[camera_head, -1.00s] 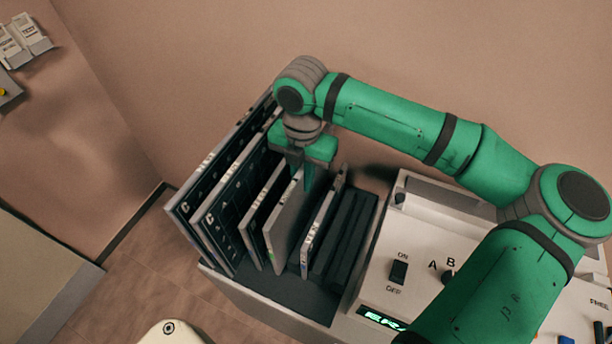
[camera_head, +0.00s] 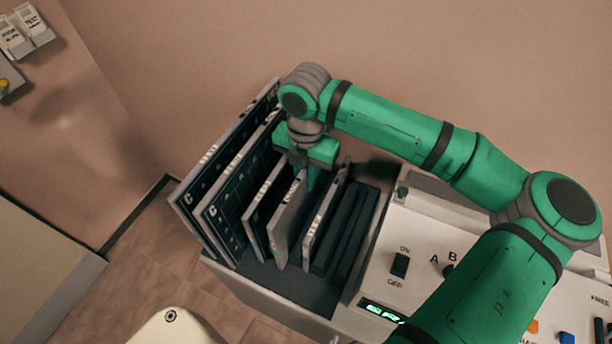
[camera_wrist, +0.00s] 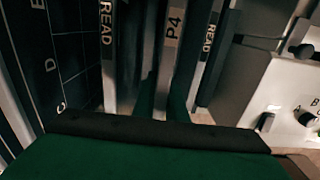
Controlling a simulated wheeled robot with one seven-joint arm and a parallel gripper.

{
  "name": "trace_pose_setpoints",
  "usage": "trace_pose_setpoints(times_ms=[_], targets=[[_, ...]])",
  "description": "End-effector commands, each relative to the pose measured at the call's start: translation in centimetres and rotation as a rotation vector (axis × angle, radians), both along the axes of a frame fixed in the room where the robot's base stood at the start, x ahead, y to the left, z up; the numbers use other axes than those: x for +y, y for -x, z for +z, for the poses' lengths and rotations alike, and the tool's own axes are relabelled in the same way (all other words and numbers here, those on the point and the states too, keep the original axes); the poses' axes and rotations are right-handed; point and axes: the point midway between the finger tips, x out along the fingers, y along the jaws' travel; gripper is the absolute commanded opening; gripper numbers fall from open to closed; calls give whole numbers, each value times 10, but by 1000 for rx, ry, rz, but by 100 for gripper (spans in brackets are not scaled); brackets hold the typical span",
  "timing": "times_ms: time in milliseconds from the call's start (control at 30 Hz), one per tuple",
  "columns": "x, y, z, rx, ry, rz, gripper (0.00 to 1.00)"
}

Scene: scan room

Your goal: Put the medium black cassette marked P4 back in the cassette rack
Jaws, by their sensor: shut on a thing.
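The cassette marked P4 (camera_wrist: 172,35) shows its label between my fingers in the wrist view. In the head view the P4 cassette (camera_head: 288,225) stands on edge in the cassette rack (camera_head: 288,290), between two other cassettes, leaning slightly. Its lower edge is down among its neighbours; I cannot tell whether it touches the rack floor. My gripper (camera_head: 305,178) is above the rack, pointing down, shut on the top of the P4 cassette. The fingertips are partly hidden by the cassettes.
Two large lettered cassettes (camera_head: 222,215) stand at the rack's left. A cassette marked READ (camera_wrist: 107,40) is left of P4, and another READ cassette (camera_wrist: 207,45) is right. Empty dark slots (camera_head: 350,235) lie farther right, beside a white console (camera_head: 425,255) with switches.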

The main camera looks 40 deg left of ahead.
Motion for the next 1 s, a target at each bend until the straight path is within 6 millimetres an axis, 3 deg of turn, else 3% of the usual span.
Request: trace_pose_setpoints(times_ms=[767, 800, 867, 1000], targets=[[2, 1, -11, -1, -1, 4, 0], [2, 1, -11, -1, -1, 3, 19], [1, 0, -11, -1, -1, 1, 33], [0, 0, -11, 0, -1, -1, 33]])
